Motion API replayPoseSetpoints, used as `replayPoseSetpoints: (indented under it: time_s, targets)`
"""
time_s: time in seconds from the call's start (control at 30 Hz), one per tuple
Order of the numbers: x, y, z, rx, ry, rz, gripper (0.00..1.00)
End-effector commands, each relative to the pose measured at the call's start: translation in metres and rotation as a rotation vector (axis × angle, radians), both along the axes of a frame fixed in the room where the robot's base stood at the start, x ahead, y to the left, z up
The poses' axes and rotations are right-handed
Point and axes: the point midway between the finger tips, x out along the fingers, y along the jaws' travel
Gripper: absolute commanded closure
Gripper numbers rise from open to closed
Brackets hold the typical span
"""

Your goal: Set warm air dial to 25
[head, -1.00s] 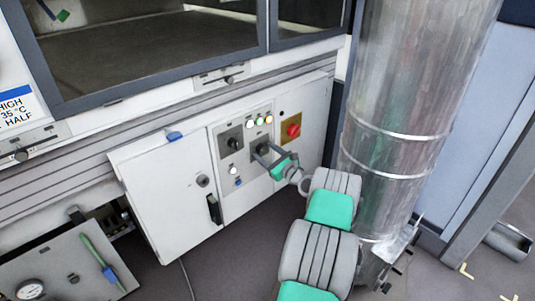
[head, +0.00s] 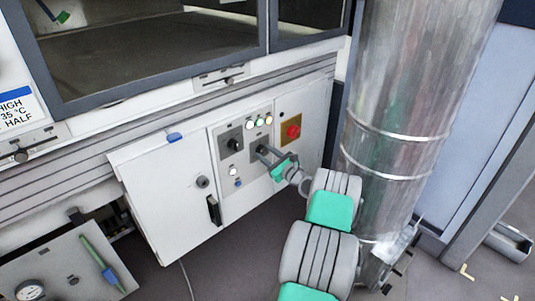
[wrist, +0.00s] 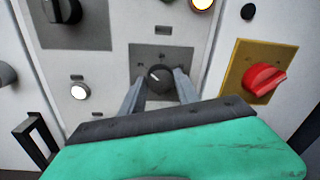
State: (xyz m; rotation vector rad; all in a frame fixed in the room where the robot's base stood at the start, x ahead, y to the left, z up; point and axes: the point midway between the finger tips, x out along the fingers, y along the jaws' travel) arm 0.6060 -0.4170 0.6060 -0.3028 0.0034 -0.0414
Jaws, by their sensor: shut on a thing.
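A round black dial knob (wrist: 160,78) on a square grey plate sits at the middle of the wrist view. It has a small light mark on its face; I cannot read a scale or label. In the head view the dial's plate (head: 260,141) is on the white control panel, partly hidden by my fingers. My gripper (wrist: 160,88) has one finger on each side of the knob and is shut on it. It also shows in the head view (head: 263,152), reaching in from the lower right.
A second black dial (wrist: 62,10) sits to the upper left. A red rotary switch (wrist: 265,78) on a yellow plate is close on the right. A lit white button (wrist: 80,91) is to the left. A large metal duct (head: 400,120) stands right of the panel.

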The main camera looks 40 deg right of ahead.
Motion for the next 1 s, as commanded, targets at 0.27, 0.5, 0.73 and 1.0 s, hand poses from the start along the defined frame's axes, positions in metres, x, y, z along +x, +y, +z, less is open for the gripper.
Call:
replayPoseSetpoints:
  time_s: [0.27, 0.5, 0.73, 1.0]
  targets:
    - [0.0001, 0.0004, -0.0011, -0.158, -0.005, 0.001, 1.0]
    - [0.0001, 0.0004, -0.0008, -0.156, -0.004, 0.001, 0.58]
    - [0.0001, 0.0003, -0.0008, -0.156, -0.004, 0.001, 0.4]
    - [-0.0033, -0.0002, -0.0003, -0.154, -0.003, -0.001, 0.4]
